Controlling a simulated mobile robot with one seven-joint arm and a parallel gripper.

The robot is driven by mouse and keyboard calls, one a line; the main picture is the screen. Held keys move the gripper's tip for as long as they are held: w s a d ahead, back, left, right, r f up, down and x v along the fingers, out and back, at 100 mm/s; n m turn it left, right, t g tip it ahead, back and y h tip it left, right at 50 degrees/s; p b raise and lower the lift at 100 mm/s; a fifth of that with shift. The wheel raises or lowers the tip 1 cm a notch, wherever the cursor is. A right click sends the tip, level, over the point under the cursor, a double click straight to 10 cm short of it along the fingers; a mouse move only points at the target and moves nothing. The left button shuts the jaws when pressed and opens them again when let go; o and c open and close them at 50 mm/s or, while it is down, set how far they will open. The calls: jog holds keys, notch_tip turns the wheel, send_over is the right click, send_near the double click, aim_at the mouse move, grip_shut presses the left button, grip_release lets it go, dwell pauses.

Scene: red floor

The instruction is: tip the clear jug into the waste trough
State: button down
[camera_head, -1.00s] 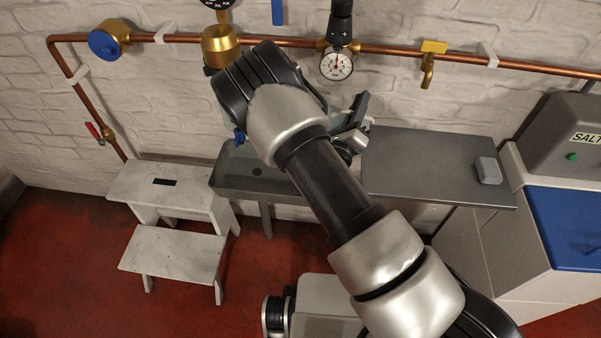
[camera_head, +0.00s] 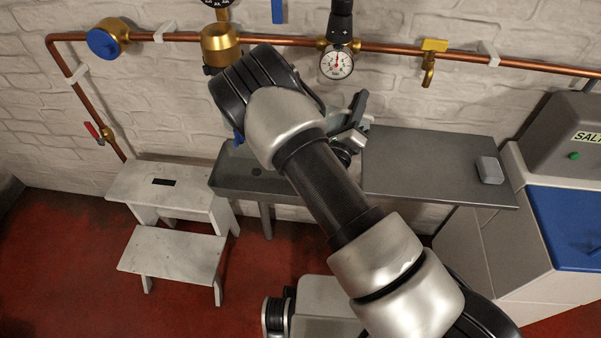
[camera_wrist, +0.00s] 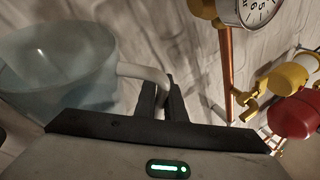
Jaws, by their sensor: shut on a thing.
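The clear jug (camera_wrist: 58,70), bluish and see-through, fills the left of the wrist view. My gripper (camera_wrist: 168,98) is shut on its pale handle (camera_wrist: 143,72). In the head view my gripper (camera_head: 352,122) is above the right part of the trough area, and my arm hides most of the jug. The waste trough (camera_head: 228,182) is a grey basin with a dark drain against the wall; my arm covers its right part. I cannot tell the jug's exact tilt or whether liquid is in it.
A copper pipe (camera_head: 395,49) with a gauge (camera_head: 337,64) and a yellow tap (camera_head: 428,70) runs above. A grey counter (camera_head: 430,165) carrying a small grey block (camera_head: 490,170) adjoins the trough. A white step stool (camera_head: 175,255) stands left.

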aim_at(342, 116)
jog(key=shift+s+a+r+n+t+b, duration=0.2)
jog(key=shift+a+n+t+b, duration=0.35)
jog(key=shift+b, duration=0.25)
dwell(1.3)
jog(key=shift+s+a+f+n+t+y+b, duration=0.3)
jog(key=shift+a+f+n+b, duration=0.3)
jog(key=shift+a+f, duration=0.15)
jog(key=shift+s+a+f+n+t+y+b, duration=0.15)
jog(key=shift+a+f+n+t+y+b, duration=0.1)
jog(key=shift+a+f+n+b, duration=0.45)
dwell(1.6)
